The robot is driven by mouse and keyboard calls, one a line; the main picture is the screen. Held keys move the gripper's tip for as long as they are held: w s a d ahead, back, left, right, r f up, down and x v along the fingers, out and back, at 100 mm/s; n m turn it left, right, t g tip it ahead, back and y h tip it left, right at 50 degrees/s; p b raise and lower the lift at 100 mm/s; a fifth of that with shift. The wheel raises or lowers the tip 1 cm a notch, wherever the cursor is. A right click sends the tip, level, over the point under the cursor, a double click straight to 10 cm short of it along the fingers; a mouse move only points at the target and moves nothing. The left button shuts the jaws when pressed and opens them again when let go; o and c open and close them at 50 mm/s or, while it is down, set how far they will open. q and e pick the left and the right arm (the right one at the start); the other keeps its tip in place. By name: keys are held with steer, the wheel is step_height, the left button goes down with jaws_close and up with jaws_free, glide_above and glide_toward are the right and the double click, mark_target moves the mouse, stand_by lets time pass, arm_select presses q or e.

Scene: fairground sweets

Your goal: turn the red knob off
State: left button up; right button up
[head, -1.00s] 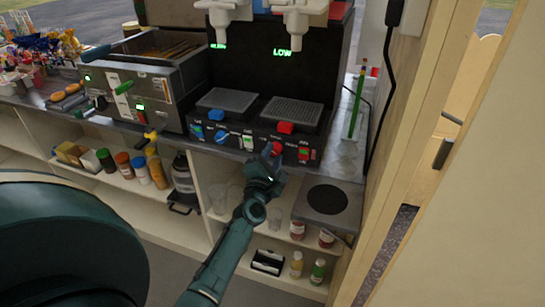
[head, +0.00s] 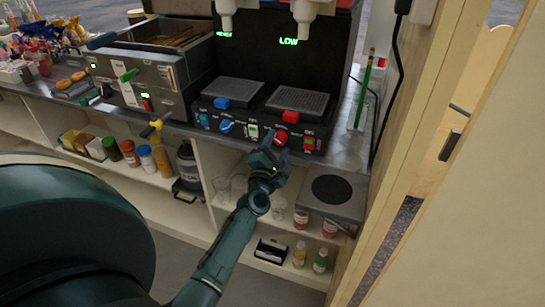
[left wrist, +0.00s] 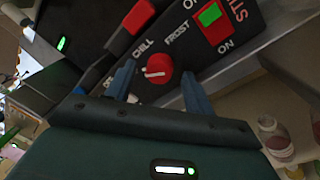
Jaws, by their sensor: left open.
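The red knob (head: 281,138) is on the black front panel (head: 240,130) of the drinks machine, low and right of centre. My left gripper (head: 273,148) is just in front of it and partly covers it in the head view. In the left wrist view the red knob (left wrist: 160,66) shows between my two open blue-grey fingers, with a finger on each side. I cannot tell whether they touch it. A white line marks the knob's face. "CHILL" and "FROST" are printed around it, and a partly hidden label sits by the left finger. My right gripper is out of view.
A blue knob (head: 227,127) and a green-lit red switch (head: 309,144) share the panel. A red lever (head: 290,116) sits above. A wooden post stands right.

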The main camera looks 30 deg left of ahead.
arm_select(q)
steer(key=b+v, duration=0.1)
steer(key=v, duration=1.1)
steer(key=shift+s, duration=0.35)
steer(key=shift+d, duration=0.15)
